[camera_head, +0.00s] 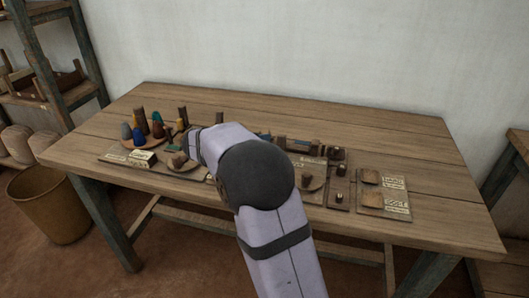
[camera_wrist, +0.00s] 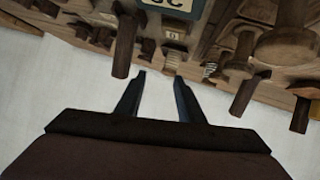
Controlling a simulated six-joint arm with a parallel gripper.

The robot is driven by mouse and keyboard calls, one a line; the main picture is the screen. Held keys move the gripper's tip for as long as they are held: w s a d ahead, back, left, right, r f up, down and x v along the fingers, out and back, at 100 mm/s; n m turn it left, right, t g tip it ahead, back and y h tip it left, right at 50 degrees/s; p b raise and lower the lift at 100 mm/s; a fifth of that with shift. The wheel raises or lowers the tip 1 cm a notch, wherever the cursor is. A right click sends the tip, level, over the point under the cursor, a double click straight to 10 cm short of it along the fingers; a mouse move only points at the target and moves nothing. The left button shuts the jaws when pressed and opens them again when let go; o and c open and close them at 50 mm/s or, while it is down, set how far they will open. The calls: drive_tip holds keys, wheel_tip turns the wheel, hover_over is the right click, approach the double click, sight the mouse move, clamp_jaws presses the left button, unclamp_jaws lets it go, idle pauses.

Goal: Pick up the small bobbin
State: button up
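Several bobbins and pegs stand on the wooden table (camera_head: 420,150); I cannot tell surely which one is the small bobbin. In the wrist view, a dark wooden peg (camera_wrist: 124,45) hangs into the picture left of my gripper (camera_wrist: 161,76). A spool-like wooden piece (camera_wrist: 240,58) and a small pale ribbed piece (camera_wrist: 209,70) are to its right. My gripper's two dark fingers are apart, with only pale background between them. In the head view, my arm hides the gripper and part of the table's middle.
Dark and coloured cones (camera_head: 139,136) crowd the table's left side near a white label block (camera_head: 142,158). A board with two brown patches (camera_head: 370,177) lies at the right. The table's far right is clear. A basket (camera_head: 48,205) stands on the floor.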

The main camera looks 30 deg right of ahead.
sight(265, 131)
drive_tip(key=shift+w+d+f+m+t+b, duration=0.2)
drive_tip(key=shift+w+f+m+b, duration=0.15)
drive_tip(key=shift+w, duration=0.3)
drive_tip(key=shift+w+d+f+m+t+b, duration=0.1)
drive_tip(key=shift+w+d+f+m+b, duration=0.1)
drive_tip(key=shift+w+f+m, duration=0.35)
drive_tip(key=shift+w+r+h, duration=0.2)
drive_tip(key=shift+w+h, duration=0.1)
drive_tip(key=shift+w, duration=0.1)
drive_tip(key=shift+p+x, duration=1.35)
drive_tip(key=shift+x, duration=2.35)
drive_tip(key=shift+s, duration=0.15)
drive_tip(key=c, duration=0.8)
